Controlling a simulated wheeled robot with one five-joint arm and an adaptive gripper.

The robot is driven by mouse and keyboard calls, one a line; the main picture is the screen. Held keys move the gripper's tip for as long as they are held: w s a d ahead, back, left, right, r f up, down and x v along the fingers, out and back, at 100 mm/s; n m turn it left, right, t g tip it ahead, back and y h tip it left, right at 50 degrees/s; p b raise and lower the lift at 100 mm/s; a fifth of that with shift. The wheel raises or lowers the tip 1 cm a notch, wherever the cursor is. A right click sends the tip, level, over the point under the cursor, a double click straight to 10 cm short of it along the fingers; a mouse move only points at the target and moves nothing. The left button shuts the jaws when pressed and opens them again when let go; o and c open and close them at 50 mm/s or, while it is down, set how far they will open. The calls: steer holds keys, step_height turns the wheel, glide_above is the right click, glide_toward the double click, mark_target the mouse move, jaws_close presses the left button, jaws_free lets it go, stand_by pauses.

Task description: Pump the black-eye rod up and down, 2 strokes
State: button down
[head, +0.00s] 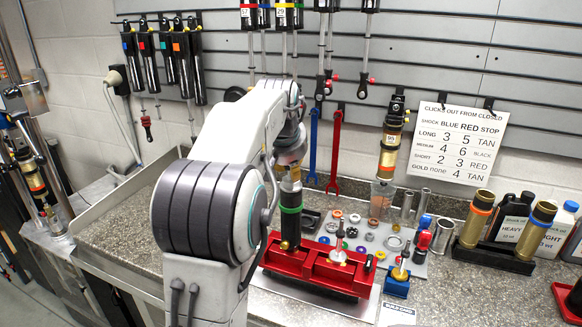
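My arm and wrist cover the top of the shock, so no black-eye rod shows there. The fingers are mostly hidden, and I cannot tell whether they are open or shut on anything. The shock stands at the red vise (318,270) on the bench.
A grey mat with several small rings and parts lies behind the vise. A blue block (397,284) holding a small rod stands right of it. Gold cylinders (476,219) and bottles stand further right. Shocks, rods and red and blue wrenches hang on the wall.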

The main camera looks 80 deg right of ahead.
steer(key=shift+r, duration=0.1)
steer(key=c, duration=0.9)
jaws_free()
steer(key=shift+c, duration=0.2)
steer(key=v, duration=1.2)
